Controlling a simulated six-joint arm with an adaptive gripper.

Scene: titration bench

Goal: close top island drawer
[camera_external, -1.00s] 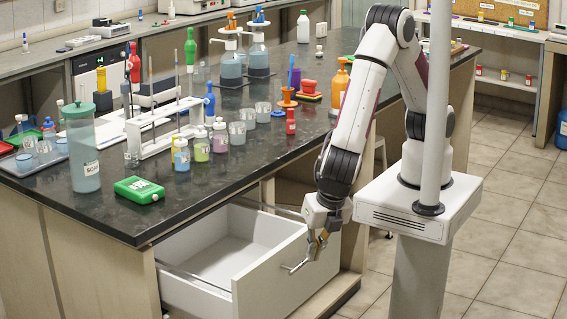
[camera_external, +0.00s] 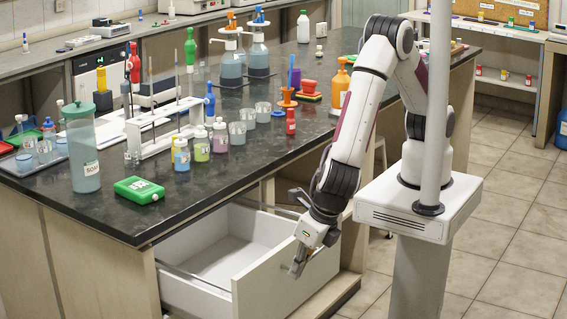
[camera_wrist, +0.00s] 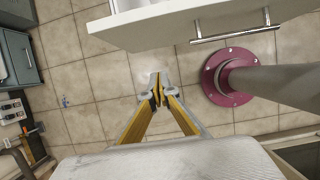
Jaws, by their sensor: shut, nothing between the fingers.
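The top island drawer (camera_external: 275,272) is white and stands pulled out from the island; its inside (camera_external: 218,240) looks empty in the external view. In the wrist view the drawer front (camera_wrist: 160,28) spans the top, with its metal bar handle (camera_wrist: 236,32) to the right of my fingers.
The dark island worktop (camera_external: 110,205) above the drawer carries a green box (camera_external: 139,189), a soap bottle (camera_external: 82,150) and several small bottles. Tiled floor (camera_wrist: 90,85) is clear below my fingers.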

